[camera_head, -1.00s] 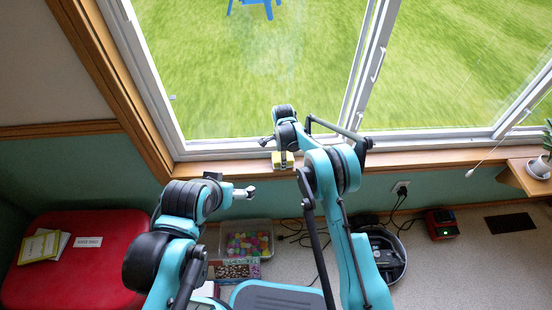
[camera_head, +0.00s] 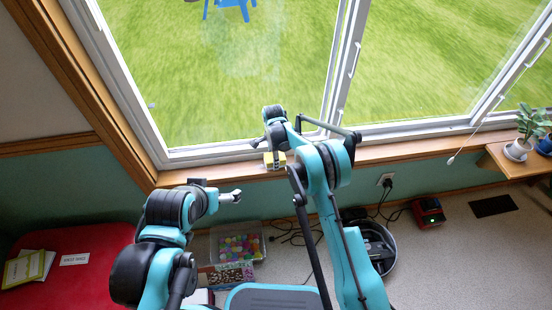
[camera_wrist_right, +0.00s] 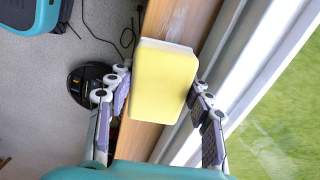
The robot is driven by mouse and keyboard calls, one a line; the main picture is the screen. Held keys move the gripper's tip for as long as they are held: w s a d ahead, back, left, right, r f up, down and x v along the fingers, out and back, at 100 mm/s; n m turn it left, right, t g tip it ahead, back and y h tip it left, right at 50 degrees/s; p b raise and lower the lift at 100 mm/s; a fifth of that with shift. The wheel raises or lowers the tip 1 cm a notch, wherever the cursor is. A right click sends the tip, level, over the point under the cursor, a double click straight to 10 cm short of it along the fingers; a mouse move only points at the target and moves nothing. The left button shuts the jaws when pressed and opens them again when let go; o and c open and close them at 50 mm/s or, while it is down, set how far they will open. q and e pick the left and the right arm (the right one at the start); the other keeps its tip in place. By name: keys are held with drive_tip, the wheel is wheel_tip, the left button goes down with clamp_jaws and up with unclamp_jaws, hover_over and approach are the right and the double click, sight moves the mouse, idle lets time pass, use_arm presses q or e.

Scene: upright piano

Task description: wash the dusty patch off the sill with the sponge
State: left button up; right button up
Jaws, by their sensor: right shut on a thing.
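A yellow sponge with a whitish layer (camera_wrist_right: 165,80) is between the fingers of my right gripper (camera_wrist_right: 160,105). The sponge also shows small in the head view (camera_head: 280,160), at the wooden window sill (camera_head: 215,172). I cannot tell for sure whether it touches the wood. In the right wrist view the sill (camera_wrist_right: 140,142) runs beneath the sponge, and a faint greyish mark (camera_wrist_right: 174,22) shows on the wood just beyond it. My left gripper (camera_head: 238,196) is empty in front of the wall below the sill; its finger gap is too small to judge.
The window frame (camera_head: 215,152) rises directly behind the sill. A potted plant (camera_head: 530,125) stands on a wooden shelf at the right. A red seat (camera_head: 75,280), a tub of coloured balls (camera_head: 238,243), a round dark device (camera_head: 375,245) and cables lie below.

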drive_tip(key=shift+s+a, duration=0.3)
drive_tip(key=shift+a, duration=1.35)
drive_tip(key=shift+s+a, duration=0.35)
drive_tip(key=shift+a, duration=1.3)
drive_tip(key=shift+s+a, duration=0.3)
drive_tip(key=shift+a, duration=1.35)
wheel_tip(320, 180, up, 6)
drive_tip(key=p, duration=0.2)
drive_tip(key=shift+p, duration=0.3)
drive_tip(key=shift+d, duration=0.1)
drive_tip(key=shift+r+p, duration=0.6)
drive_tip(key=shift+r, duration=0.9)
